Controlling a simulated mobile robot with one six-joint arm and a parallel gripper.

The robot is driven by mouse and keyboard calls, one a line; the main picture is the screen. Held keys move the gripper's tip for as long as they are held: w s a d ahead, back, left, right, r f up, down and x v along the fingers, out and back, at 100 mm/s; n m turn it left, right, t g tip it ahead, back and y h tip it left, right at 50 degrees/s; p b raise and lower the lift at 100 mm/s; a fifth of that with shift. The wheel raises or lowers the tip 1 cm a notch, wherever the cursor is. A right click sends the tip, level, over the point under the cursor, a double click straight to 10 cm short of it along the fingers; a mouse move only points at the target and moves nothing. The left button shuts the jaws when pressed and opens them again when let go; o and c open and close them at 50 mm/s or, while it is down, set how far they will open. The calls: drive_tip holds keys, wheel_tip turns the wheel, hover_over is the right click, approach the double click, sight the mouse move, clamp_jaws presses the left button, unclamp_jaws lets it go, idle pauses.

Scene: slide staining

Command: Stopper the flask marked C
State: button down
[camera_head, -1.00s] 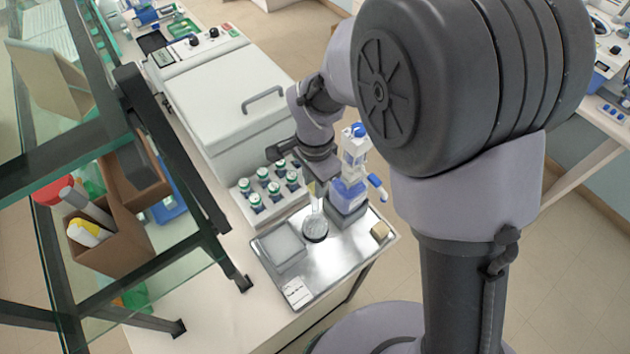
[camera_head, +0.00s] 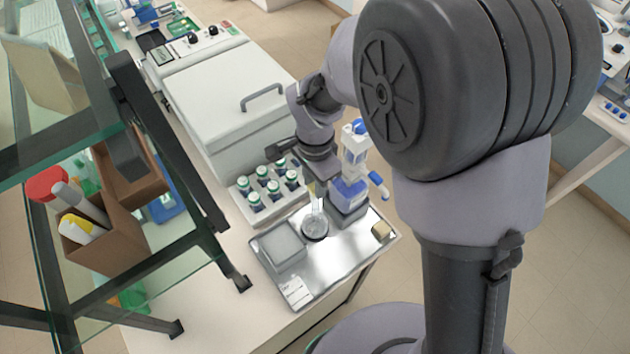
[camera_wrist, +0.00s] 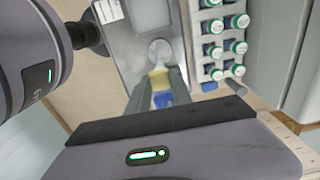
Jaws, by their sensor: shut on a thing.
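My gripper (camera_wrist: 160,86) points down at the steel tray, shut on a small stopper (camera_wrist: 158,76) that looks pale yellow. A blue part shows between the fingers, nearer the palm. A clear flask (camera_head: 315,226) with a round base stands upright on the tray; its base also shows in the wrist view (camera_wrist: 160,50), straight beyond the fingertips. The stopper is at or just above the flask's neck; I cannot tell whether they touch. No letter is readable on the flask. In the head view my wrist hides most of the fingers.
The steel tray (camera_head: 335,262) also holds a grey box (camera_head: 281,245), a white label card (camera_head: 296,291), a beige block (camera_head: 381,231) and a blue-and-white dispenser bottle (camera_head: 349,190) close beside the flask. A rack of green-capped vials (camera_head: 262,212) stands behind. A glass shelf frame is at left.

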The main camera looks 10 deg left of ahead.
drive_tip(key=shift+f+b, duration=0.25)
drive_tip(key=shift+b, duration=0.15)
idle(0.3)
drive_tip(key=c, duration=1.1)
unclamp_jaws()
drive_tip(key=shift+o, duration=0.5)
drive_tip(key=o, duration=0.3)
drive_tip(key=shift+o, duration=0.2)
drive_tip(key=shift+r, duration=0.1)
drive_tip(key=shift+r+p, duration=2)
drive_tip(key=shift+r, duration=1)
drive_tip(key=shift+f, duration=0.1)
clamp_jaws()
